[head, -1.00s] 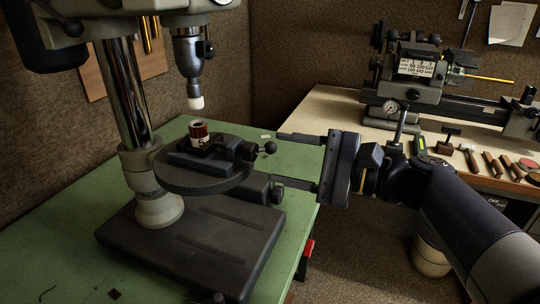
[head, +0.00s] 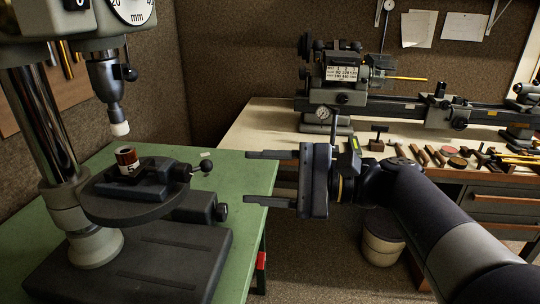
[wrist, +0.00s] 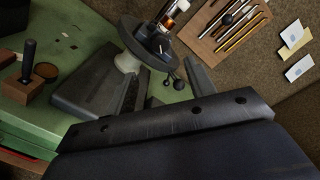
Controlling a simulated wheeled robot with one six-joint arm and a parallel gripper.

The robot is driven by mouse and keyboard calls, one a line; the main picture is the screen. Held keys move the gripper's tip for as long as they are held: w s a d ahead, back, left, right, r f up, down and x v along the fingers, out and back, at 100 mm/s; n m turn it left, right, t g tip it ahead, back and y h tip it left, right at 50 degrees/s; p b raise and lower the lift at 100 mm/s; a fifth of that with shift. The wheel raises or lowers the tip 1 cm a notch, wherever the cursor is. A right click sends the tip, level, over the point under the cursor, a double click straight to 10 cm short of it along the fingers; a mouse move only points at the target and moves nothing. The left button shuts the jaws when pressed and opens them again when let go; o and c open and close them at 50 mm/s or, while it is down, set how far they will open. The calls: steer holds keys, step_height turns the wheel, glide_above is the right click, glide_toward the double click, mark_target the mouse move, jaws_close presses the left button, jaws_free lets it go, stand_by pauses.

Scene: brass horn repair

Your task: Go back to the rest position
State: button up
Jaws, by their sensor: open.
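My gripper (head: 266,177) is open and empty in the head view, its two fingers pointing left. It is held to the right of the drill press table, apart from it, near the edge of the green bench. In the wrist view my gripper's dark palm spans the lower part, with the fingers reaching up on either side. A small brown and white cylinder (head: 127,160) stands upright in the vise (head: 140,178) on the round press table (head: 110,205). It also shows at the top of the wrist view (wrist: 174,14).
The drill chuck with a white tip (head: 119,128) hangs above the cylinder. A green bench (head: 235,195) carries the press. Behind my arm, a pale bench (head: 262,122) holds a lathe (head: 345,75) and several hand tools. A bin (head: 383,243) stands on the floor.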

mark_target(189, 173)
steer(key=a, duration=1)
steer(key=shift+w+a+f+p, duration=0.15)
steer(key=shift+w+a+p, duration=0.15)
steer(key=shift+w+p, duration=0.05)
steer(key=shift+d, duration=0.15)
